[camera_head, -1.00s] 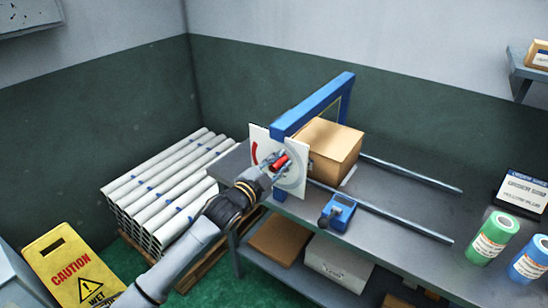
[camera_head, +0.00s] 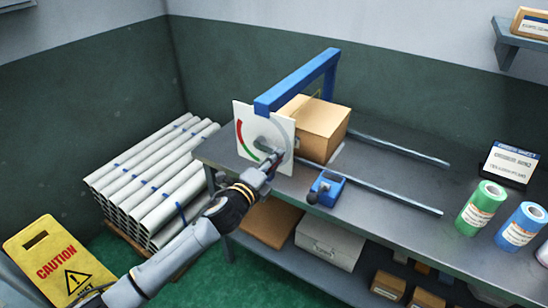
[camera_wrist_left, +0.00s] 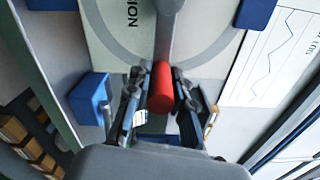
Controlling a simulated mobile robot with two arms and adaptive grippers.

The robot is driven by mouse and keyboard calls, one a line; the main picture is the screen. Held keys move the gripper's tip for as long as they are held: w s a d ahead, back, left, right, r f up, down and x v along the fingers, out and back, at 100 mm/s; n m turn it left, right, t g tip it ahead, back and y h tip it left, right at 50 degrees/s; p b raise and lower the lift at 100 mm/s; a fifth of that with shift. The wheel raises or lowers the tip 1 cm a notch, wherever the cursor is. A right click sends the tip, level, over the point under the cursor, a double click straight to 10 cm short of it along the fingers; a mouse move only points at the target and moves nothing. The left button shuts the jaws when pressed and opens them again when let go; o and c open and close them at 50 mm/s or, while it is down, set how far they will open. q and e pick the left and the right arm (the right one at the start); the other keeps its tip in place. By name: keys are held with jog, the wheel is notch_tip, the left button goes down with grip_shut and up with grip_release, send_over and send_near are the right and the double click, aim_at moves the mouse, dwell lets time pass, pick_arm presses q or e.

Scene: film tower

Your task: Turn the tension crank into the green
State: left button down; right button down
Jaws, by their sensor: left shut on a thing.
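The tension crank stands on a white dial plate (camera_head: 284,166) at the left end of the workbench. The dial has a red arc (camera_head: 239,133) at its upper left and a green arc (camera_head: 247,153) below it. My left gripper (camera_head: 270,166) is at the lower right of the dial. In the left wrist view its fingers (camera_wrist_left: 157,98) are shut around the crank's red handle (camera_wrist_left: 161,88). The grey crank arm (camera_wrist_left: 180,38) runs from the handle to the hub. In the head view my gripper largely hides the handle. My right gripper is not in view.
A blue frame (camera_head: 300,80) stands over a cardboard box (camera_head: 322,130) behind the dial. A blue device (camera_head: 327,188) sits on the bench (camera_head: 390,172) just right of my gripper. Green (camera_head: 481,208) and blue (camera_head: 522,228) rolls stand farther right. A yellow caution sign (camera_head: 50,258) stands at lower left.

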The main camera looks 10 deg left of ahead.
pick_arm(q)
jog(key=shift+a+f+m+b, duration=0.1)
jog(key=shift+f+m+b, duration=0.2)
jog(key=shift+f+m, duration=0.45)
jog(key=shift+a+f+m+b, duration=0.1)
jog(key=shift+f+m+b, duration=0.25)
jog(key=shift+m, duration=0.7)
jog(key=shift+f, duration=0.1)
jog(key=c, duration=1.2)
grip_release()
jog(key=shift+w, duration=0.1)
jog(key=shift+o, duration=0.2)
jog(key=v, duration=1.2)
